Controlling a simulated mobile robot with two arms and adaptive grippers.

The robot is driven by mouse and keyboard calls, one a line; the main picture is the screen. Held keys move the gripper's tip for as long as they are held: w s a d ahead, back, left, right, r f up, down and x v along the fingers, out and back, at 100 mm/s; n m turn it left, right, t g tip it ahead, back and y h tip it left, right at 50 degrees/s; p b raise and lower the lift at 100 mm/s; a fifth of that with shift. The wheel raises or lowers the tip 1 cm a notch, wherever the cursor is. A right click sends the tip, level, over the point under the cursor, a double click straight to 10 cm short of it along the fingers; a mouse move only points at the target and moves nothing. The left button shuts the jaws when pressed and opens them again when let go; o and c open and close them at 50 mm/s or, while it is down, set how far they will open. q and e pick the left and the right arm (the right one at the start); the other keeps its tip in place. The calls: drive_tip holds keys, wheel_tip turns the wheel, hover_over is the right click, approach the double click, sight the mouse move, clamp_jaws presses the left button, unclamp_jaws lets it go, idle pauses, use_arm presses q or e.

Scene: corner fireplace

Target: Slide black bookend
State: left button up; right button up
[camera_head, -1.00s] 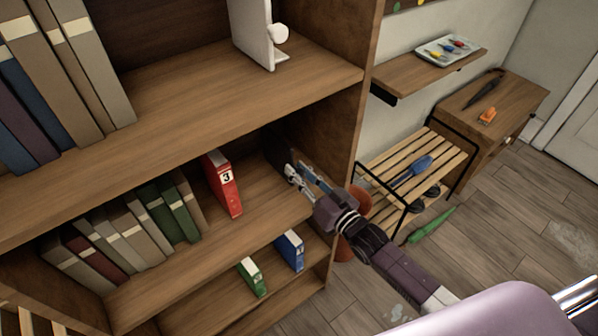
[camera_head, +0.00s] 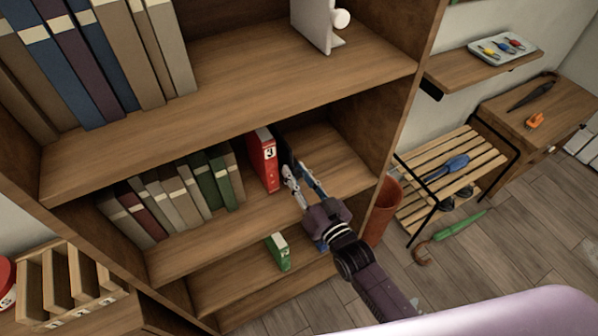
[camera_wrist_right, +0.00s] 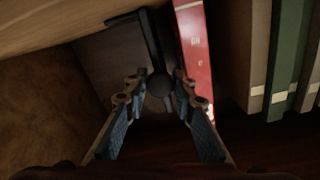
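The black bookend (camera_head: 285,155) stands on the middle shelf, just right of the red binder marked 3 (camera_head: 264,160). In the right wrist view its dark plate (camera_wrist_right: 112,62) and round knob (camera_wrist_right: 160,86) show, with its upright edge close beside the red binder (camera_wrist_right: 194,45). My right gripper (camera_head: 297,176) reaches into that shelf from the front. In the wrist view its fingertips (camera_wrist_right: 159,80) close in on both sides of the knob. The far side of the bookend is hidden. My left gripper is not in view.
Several upright books (camera_head: 180,197) stand left of the red binder. A green binder (camera_head: 278,252) is on the lower shelf; a blue one there is mostly hidden by my gripper. A white bookend (camera_head: 315,22) stands above. The middle shelf is bare toward the right wall (camera_head: 390,115).

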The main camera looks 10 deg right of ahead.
drive_tip(key=o, duration=0.3)
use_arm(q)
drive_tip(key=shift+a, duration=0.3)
use_arm(e)
drive_tip(key=v, duration=1.2)
